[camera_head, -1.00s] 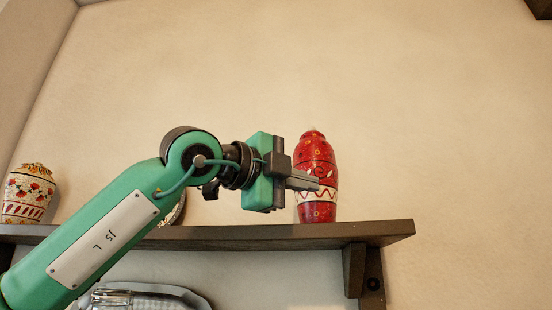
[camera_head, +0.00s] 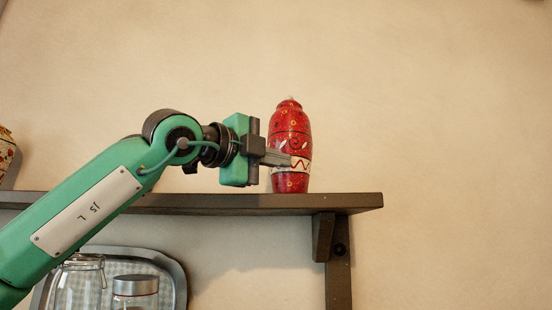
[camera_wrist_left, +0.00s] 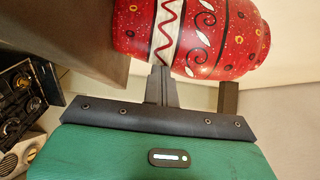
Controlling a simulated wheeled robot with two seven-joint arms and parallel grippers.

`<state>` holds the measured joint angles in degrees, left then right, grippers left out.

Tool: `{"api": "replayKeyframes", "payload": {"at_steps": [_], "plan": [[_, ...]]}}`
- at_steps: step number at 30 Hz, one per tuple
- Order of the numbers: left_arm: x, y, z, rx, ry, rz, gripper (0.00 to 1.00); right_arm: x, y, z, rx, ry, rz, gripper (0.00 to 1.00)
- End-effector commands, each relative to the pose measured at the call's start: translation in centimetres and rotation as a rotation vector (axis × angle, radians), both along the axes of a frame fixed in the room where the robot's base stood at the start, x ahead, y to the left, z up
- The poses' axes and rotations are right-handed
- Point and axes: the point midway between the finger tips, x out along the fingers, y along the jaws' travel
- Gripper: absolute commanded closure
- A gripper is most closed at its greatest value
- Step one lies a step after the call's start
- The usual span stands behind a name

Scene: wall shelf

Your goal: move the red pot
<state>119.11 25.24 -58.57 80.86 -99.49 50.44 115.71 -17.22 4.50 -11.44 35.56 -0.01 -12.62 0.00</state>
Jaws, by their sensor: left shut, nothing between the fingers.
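The red pot (camera_head: 290,135), with a white zigzag band, stands upright on the wall shelf (camera_head: 345,200) near its right end. In the left wrist view the red pot (camera_wrist_left: 220,35) lies sideways across the top of the picture. My left gripper (camera_head: 288,160) is shut, with nothing between its fingers. Its fingers point right and overlap the pot's band in the head view. In the left wrist view the fingertips (camera_wrist_left: 159,70) reach the pot's white band; I cannot tell whether they touch. My right gripper is not in view.
A patterned pot (camera_head: 6,152) stands at the far left, cut by the picture edge. Below the shelf are a glass jar (camera_head: 135,290) and a tray (camera_head: 178,280). A bracket (camera_head: 338,250) holds the shelf. The shelf right of the red pot is clear.

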Motion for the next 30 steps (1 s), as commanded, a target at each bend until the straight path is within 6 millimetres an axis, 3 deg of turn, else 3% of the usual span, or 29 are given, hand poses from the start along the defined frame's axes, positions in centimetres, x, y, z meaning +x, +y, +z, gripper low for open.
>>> {"api": "replayKeyframes", "payload": {"at_steps": [6,12,30], "plan": [[4.0,-0.2,-0.1,-0.003,0.004,0.000,1.00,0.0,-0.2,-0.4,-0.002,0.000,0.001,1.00],[6.2,-0.2,-0.1,-0.001,0.003,0.000,1.00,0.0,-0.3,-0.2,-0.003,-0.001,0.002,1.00],[6.6,0.5,-0.2,-0.001,0.001,-0.001,1.00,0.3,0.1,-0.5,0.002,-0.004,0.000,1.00]]}}
